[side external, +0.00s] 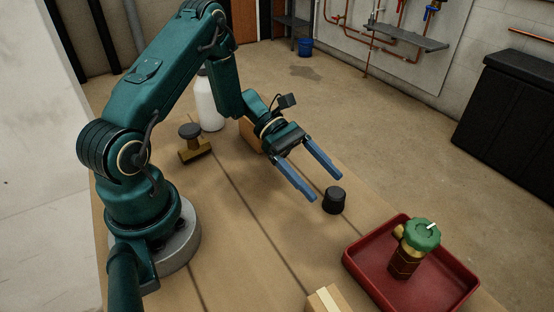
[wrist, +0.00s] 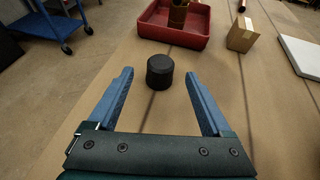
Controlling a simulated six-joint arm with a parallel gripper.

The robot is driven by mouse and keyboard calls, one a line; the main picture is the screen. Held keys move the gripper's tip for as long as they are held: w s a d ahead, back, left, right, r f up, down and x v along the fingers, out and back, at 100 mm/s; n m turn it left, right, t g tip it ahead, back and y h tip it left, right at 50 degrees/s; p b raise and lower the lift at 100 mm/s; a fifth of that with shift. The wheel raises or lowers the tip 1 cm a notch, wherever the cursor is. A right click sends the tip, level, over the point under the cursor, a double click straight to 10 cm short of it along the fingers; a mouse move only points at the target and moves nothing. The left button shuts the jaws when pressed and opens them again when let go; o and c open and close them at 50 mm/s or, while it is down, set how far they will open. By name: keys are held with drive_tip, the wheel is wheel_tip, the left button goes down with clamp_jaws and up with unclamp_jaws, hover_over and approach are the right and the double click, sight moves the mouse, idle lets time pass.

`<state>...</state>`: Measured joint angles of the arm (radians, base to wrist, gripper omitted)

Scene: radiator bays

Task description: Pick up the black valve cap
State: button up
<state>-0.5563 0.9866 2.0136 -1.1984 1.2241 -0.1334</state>
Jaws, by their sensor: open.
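The black valve cap (side external: 334,200) stands upright on the wooden table, near the table's far edge, in the side external view. It also shows in the wrist view (wrist: 160,71), centred between the lines of my fingers and just beyond their tips. My gripper (side external: 326,186) is open, with its two blue fingers spread apart. In the wrist view, my gripper (wrist: 160,72) is empty and the cap appears apart from both fingers.
A red tray (side external: 460,290) holds a brass valve with a green top (side external: 408,250). A cardboard box (side external: 328,300) sits at the front. A brass valve with a dark knob (side external: 193,145) and a white bottle (side external: 209,103) stand further back. The table around the cap is clear.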

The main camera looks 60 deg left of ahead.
sight(327, 189)
drive_tip(key=shift+d+f, duration=0.1)
drive_tip(key=shift+f, duration=0.15)
drive_tip(key=shift+x, duration=2.3)
clamp_jaws()
